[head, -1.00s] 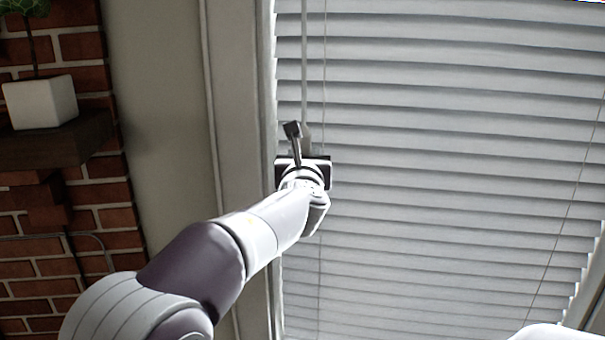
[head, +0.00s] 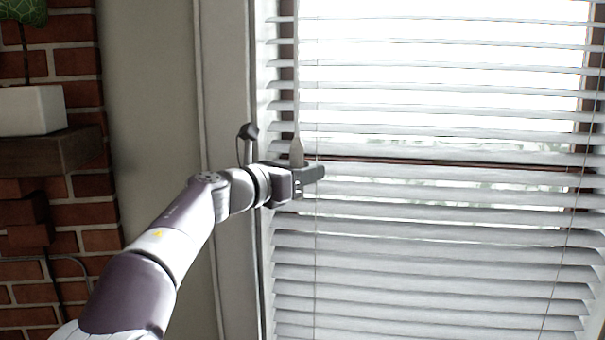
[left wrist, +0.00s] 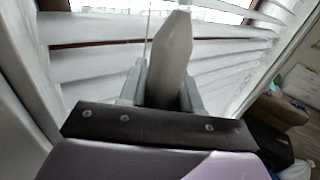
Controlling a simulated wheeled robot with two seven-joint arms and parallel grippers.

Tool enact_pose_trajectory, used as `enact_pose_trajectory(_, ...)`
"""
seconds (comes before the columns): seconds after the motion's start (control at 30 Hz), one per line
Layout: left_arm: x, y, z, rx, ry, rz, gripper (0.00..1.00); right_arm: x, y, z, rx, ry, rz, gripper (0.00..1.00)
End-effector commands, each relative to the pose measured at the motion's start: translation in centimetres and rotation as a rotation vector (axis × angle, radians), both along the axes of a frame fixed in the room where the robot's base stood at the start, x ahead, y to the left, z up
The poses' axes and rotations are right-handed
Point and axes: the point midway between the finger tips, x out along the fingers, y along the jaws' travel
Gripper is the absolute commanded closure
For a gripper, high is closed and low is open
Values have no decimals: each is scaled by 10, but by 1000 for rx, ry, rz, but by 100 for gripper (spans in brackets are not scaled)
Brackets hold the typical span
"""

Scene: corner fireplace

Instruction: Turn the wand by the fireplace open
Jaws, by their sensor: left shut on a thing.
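The wand (head: 297,80) is a thin pale rod hanging down the left side of the white window blind (head: 430,215). Its thicker, light grey tapered end (head: 297,151) sits at my left gripper (head: 308,174). In the left wrist view the wand's end (left wrist: 170,62) stands between the two grey fingers of my left gripper (left wrist: 163,92), which are shut on it. The blind's slats are tilted open in the upper part, with bright daylight between them. The lower slats look more closed. My right gripper is not in view.
A brick wall (head: 75,65) with a dark wooden mantel (head: 55,155) and a white plant pot (head: 32,110) is at the left. The window frame (head: 228,100) stands beside my left arm. A brown sofa (left wrist: 283,108) shows in the left wrist view.

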Motion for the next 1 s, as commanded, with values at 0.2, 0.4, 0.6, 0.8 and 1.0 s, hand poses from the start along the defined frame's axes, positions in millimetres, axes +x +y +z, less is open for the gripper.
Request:
enact_pose_trajectory(0.2,-1,-1,3,2,1,-155,98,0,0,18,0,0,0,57)
enact_pose_trajectory(0.4,-3,-3,3,1,1,-257,98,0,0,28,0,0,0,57)
enact_pose_trajectory(0.6,-5,-4,1,0,2,-312,98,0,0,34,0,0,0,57)
enact_pose_trajectory(0.8,-5,-4,1,0,1,-331,98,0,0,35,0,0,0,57)
enact_pose_trajectory(1.0,-6,-4,0,0,1,-333,98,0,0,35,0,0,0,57)
